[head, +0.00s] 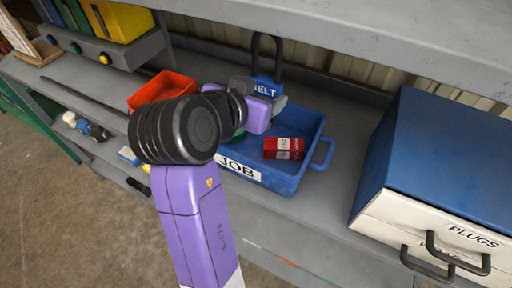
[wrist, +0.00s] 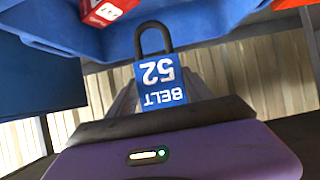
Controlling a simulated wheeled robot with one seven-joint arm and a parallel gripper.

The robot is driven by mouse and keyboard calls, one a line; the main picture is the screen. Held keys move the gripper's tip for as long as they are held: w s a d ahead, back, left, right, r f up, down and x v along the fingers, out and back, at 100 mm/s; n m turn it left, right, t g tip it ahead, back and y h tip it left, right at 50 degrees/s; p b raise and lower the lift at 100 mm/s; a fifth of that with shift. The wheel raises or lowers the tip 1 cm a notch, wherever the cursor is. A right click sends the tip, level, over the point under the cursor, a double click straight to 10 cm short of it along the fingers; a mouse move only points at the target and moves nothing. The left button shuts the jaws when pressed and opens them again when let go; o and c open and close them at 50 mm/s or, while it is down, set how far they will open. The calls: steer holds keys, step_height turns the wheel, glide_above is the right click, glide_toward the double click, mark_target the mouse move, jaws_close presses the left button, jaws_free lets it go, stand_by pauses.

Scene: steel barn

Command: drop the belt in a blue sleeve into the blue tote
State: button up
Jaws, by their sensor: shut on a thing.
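The belt in a blue sleeve (head: 267,86) is a black loop with a blue sleeve lettered BELT. It stands upright in my gripper (head: 265,95) above the back of the blue tote. In the wrist view the sleeve (wrist: 160,84) reads BELT 52 and sits between the jaws of my gripper (wrist: 160,98), which is shut on it. The blue tote (head: 291,184) is labelled JOB and stands on the shelf, with a red and white box (head: 284,148) inside. My arm hides the tote's left part. The tote (wrist: 215,22) also shows in the wrist view.
A red bin (head: 165,88) stands left of the tote. A blue-topped drawer cabinet (head: 440,165) labelled PLUGS stands at the right. An upper shelf (head: 400,35) overhangs the back. Small items (head: 85,127) lie on the lower left shelf.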

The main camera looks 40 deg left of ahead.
step_height(320, 180, down, 2)
steer(key=shift+f+b, duration=0.25)
steer(key=shift+b, duration=0.4)
steer(key=o, duration=1.5)
steer(key=shift+s, duration=0.1)
steer(key=shift+b+v, duration=0.65)
steer(key=shift+v, duration=3.15)
